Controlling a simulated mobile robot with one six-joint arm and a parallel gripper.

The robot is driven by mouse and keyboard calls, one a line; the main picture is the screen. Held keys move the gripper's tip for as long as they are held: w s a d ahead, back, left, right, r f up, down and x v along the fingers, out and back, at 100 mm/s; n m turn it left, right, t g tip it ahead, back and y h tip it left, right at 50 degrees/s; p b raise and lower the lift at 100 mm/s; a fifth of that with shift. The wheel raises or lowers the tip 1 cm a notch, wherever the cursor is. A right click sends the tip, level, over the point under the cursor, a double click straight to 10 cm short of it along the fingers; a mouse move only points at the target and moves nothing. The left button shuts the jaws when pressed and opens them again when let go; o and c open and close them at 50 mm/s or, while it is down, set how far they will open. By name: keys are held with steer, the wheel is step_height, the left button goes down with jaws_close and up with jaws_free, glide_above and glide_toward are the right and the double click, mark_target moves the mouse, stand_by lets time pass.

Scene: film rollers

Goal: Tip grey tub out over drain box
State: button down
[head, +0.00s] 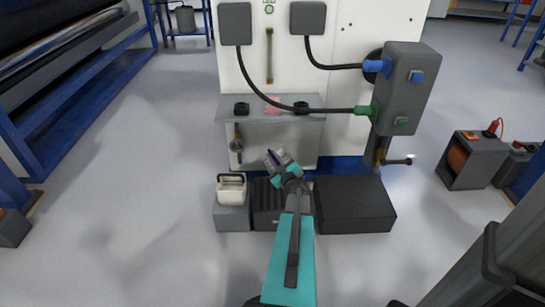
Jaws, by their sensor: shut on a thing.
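My gripper (284,166) is at the end of my teal arm, low in front of the white machine. It is shut on a small grey thing, which appears to be the grey tub (276,157). The tub looks tilted; its mouth and contents are too small to make out. The dark ribbed box (266,204) on the floor below looks like the drain box. My gripper is above it, towards its right side, and my arm hides part of it.
A cream container with a dark handle (231,189) stands on a grey block (232,219) left of the ribbed box. A black box (354,205) stands to the right. The machine's shelf (285,116) and hanging cables are behind.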

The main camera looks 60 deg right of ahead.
steer(key=shift+r+m+p, duration=0.25)
steer(key=shift+m+p, duration=0.8)
steer(key=shift+p, duration=0.5)
steer(key=shift+r+m+p, duration=0.2)
steer(key=shift+m+p, duration=0.85)
steer(key=shift+p, duration=0.45)
steer(key=shift+m+p, duration=1)
steer(key=shift+p, duration=0.1)
